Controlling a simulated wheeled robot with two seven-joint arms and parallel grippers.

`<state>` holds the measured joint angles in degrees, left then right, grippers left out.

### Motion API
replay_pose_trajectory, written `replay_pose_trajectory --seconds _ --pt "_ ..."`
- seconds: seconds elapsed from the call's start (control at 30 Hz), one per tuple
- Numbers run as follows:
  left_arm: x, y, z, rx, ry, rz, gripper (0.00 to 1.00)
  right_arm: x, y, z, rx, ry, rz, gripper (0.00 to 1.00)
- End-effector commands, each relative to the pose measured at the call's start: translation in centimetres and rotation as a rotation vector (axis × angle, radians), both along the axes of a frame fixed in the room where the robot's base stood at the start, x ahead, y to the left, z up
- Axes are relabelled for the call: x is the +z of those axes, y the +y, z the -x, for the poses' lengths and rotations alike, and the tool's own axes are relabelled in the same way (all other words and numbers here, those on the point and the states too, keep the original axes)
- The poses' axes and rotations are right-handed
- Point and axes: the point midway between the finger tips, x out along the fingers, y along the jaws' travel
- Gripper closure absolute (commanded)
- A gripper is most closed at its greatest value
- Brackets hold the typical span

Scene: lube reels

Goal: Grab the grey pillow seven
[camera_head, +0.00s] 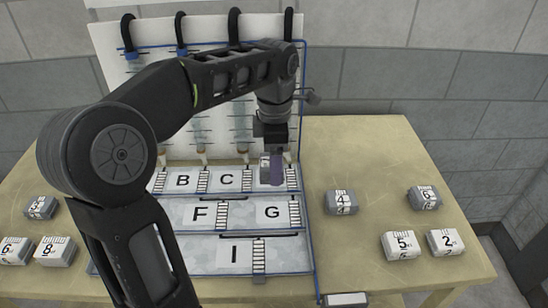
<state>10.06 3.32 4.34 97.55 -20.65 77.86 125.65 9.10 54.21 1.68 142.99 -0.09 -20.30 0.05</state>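My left gripper (272,158) points down over the far right compartment of the top row on the lettered board, beside C. A small grey-purple shape (277,169) shows at its fingertips. I cannot tell whether it is a pillow or part of the gripper, and no number on it is readable. No pillow with a clear 7 is visible. Grey pillows lie on the table: one at the left (40,207) with an unclear number, one marked 4 (340,202) and one marked 6 (424,198). My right gripper is not in view.
The lettered board (180,212) has compartments B, C, F, G and I, with an upright hooked panel (115,60) behind. White-topped pillows 5 (401,245) and 2 (445,242) are at right, 6 (15,250) and 8 (53,250) at left. Another block (345,299) is at the front.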

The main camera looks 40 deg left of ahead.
Motion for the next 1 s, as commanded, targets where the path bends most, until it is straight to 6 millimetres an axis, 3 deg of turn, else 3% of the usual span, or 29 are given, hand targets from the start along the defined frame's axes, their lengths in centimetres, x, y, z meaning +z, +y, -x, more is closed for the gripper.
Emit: replay_pose_trajectory --seconds 0.2,0.4,0.6,1.0 --pt "-0.4 -4.2 5.6 -0.003 -0.005 -0.002 0.81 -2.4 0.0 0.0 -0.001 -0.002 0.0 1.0" --pt "-0.1 -7.0 9.4 -0.001 -0.002 -0.002 0.81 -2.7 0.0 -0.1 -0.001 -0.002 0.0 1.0" --pt "0.0 -8.4 11.1 0.0 -0.001 -0.001 0.81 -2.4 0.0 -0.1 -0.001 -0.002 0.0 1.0" --pt "-0.1 -8.7 11.4 0.0 0.001 -0.001 0.81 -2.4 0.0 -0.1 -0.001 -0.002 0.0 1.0"
